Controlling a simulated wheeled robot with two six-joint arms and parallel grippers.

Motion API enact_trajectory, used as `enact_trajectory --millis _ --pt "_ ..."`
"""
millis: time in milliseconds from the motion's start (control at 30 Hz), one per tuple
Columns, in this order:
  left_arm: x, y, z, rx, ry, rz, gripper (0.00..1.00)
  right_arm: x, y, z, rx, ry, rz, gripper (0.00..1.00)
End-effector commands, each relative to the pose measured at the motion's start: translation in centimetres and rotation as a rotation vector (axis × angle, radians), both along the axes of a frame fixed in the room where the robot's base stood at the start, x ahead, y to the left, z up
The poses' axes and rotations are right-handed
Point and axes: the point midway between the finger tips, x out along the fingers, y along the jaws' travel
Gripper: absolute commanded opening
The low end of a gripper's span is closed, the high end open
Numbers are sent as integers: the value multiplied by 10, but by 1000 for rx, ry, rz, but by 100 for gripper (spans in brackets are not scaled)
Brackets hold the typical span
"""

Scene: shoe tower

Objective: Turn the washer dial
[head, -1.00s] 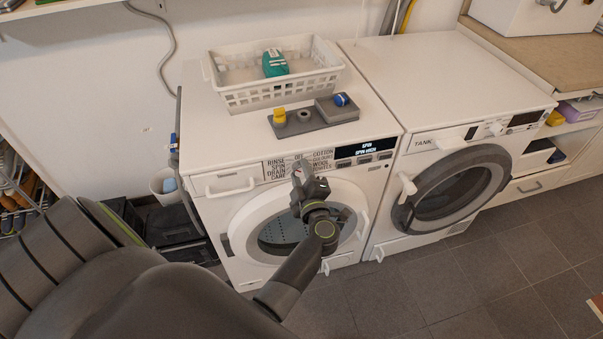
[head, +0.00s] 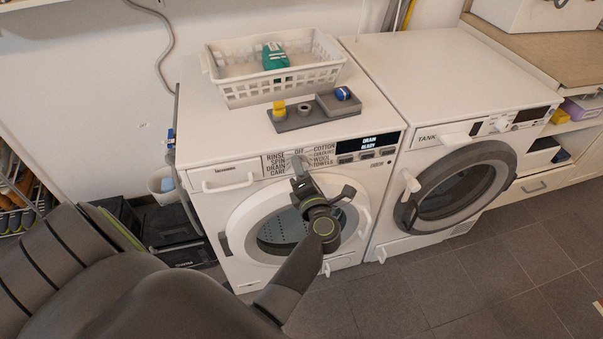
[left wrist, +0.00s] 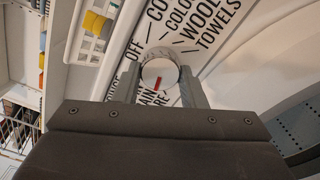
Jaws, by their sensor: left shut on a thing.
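The washer dial (left wrist: 158,70) is a round pale knob with a red mark, seen in the left wrist view amid printed program names. The red mark points down towards the partly hidden "DRAIN" label. My left gripper (left wrist: 160,80) has one finger on each side of the dial and is shut on it. In the head view, my left gripper (head: 299,166) is at the control panel of the left washer (head: 215,158) and hides most of the dial. The washer's display (head: 369,143) appears to read "DRAIN READY". My right gripper is not in view.
A white basket (head: 285,92) with a green item stands on the washer. In front of it is a grey tray (head: 318,118) with small coloured things. A second machine (head: 450,90) stands to the right. The floor (head: 450,295) in front is clear.

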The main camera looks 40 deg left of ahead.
Motion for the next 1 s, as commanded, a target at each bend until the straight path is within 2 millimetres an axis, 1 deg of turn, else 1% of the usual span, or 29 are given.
enact_trajectory --millis 33,100,333,733,1000 --pt "0 0 -3 -25 -28 0 15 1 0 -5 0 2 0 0" --pt "0 0 -3 -59 -68 0 15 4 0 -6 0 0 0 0" --pt "0 0 -3 -142 -164 0 15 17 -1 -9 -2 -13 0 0" --pt "0 -1 -2 -195 -224 0 15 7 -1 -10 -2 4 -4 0" --pt "0 -1 -2 -195 -225 0 15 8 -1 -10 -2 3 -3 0"
